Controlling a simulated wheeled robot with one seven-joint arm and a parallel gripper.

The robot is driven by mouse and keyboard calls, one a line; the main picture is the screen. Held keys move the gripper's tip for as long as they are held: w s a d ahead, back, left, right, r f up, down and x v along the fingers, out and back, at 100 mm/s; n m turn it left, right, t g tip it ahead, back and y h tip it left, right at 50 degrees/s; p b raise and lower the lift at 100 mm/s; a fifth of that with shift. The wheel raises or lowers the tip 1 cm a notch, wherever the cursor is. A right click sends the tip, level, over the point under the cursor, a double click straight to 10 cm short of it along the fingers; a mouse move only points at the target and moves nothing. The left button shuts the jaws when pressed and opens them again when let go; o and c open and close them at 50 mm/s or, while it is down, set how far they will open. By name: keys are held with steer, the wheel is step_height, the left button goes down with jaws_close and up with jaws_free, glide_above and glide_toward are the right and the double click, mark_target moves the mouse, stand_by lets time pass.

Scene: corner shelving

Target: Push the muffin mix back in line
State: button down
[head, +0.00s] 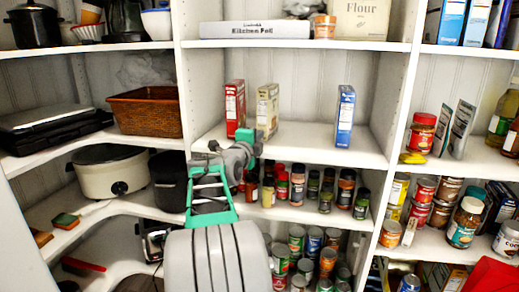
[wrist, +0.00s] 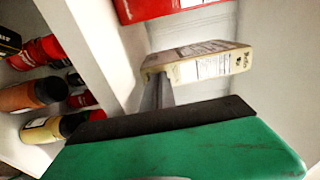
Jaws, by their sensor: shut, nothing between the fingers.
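A cream box (head: 267,103), which looks like the muffin mix, stands upright on the middle shelf between a red box (head: 235,105) and a blue box (head: 345,117). In the wrist view the cream box (wrist: 205,64) is just beyond the green and black gripper, its small print too blurred to read surely. My gripper (head: 258,138) is shut and empty at the front of the shelf, low before the cream box and hiding its lower part. Whether it touches the box cannot be told. The red box (wrist: 165,8) also shows at the top of the wrist view.
Spice jars (head: 297,184) fill the shelf below, close to my gripper; they show at left in the wrist view (wrist: 42,95). A wicker basket (head: 146,110) is on the left shelf. Shelf space between the cream and blue boxes is clear.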

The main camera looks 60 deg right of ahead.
steer(key=shift+s, duration=0.1)
